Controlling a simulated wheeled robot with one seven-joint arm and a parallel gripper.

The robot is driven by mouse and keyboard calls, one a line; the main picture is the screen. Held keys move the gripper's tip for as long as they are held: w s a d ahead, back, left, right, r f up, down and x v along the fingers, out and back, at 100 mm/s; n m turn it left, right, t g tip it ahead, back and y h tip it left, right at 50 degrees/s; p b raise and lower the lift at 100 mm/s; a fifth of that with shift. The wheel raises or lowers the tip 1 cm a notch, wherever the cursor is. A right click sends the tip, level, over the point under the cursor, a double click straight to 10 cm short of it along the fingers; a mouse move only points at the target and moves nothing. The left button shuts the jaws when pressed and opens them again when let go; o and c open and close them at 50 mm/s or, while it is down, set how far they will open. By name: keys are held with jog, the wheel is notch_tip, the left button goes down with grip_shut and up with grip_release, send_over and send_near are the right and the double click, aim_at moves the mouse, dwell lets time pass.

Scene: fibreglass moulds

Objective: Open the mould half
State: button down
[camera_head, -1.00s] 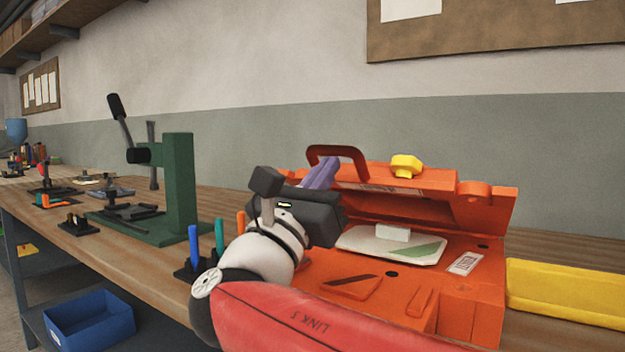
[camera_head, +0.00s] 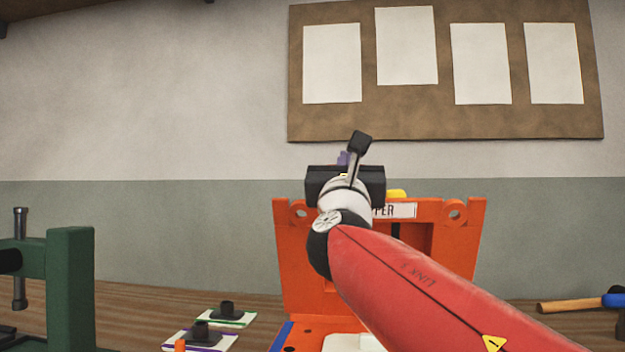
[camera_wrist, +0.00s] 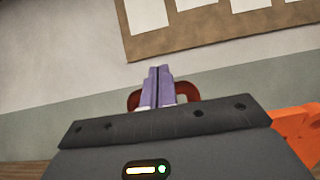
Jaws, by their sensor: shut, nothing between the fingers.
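The orange upper mould half (camera_head: 300,260) stands raised, close to upright, in the head view. Its label ends in "PER", and a yellow knob (camera_head: 397,193) shows near its top. My gripper (camera_head: 343,158) is at the top edge of this half, its black body and my red arm covering part of it. In the wrist view the purple fingers (camera_wrist: 160,75) are shut together and empty, with the dark red handle (camera_wrist: 133,101) showing on both sides of them. I cannot tell whether they touch it. The lower mould half (camera_head: 302,336) is mostly out of frame.
A white piece (camera_head: 350,343) lies at the lower mould half. A green press (camera_head: 70,280) stands at the left. Small black fixtures on plates (camera_head: 226,312) sit between. A hammer (camera_head: 575,305) lies at the right. A pinboard (camera_head: 440,118) hangs behind.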

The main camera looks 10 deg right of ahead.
jog(key=shift+w+d+r, duration=0.1)
jog(key=shift+w+d, duration=0.15)
jog(key=shift+w, duration=0.4)
jog(key=shift+w+d+r, duration=0.1)
jog(key=shift+w+d, duration=0.15)
jog(key=shift+w, duration=0.6)
jog(key=shift+f, duration=0.1)
